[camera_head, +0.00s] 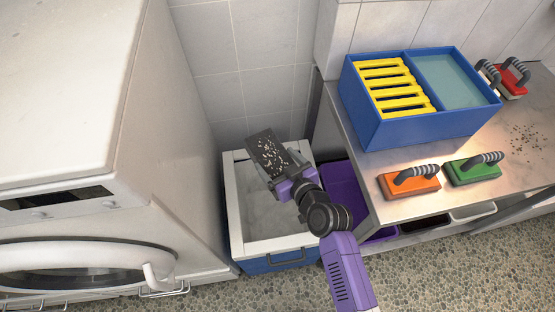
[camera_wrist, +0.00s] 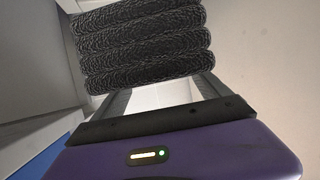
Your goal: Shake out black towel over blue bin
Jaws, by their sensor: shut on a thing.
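A black towel (camera_head: 267,153), folded flat and dotted with pale specks, is held by my gripper (camera_head: 288,178) above the blue bin (camera_head: 279,262). The bin has a white rim and a greyish inside, and stands on the floor between the washer and the counter. In the wrist view my gripper (camera_wrist: 160,95) is shut on the black towel (camera_wrist: 145,45), which shows as several thick, dark, ribbed folds between the fingers. The towel is over the bin's far part. My gripper and arm hide part of the bin's right side.
A white washing machine (camera_head: 80,110) stands close on the left. A metal counter (camera_head: 360,165) on the right bears a blue box with a yellow rack (camera_head: 415,130), and orange (camera_head: 400,187), green (camera_head: 470,172) and red (camera_head: 513,85) brushes. A purple bin (camera_head: 345,190) sits under it. A tiled wall is behind.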

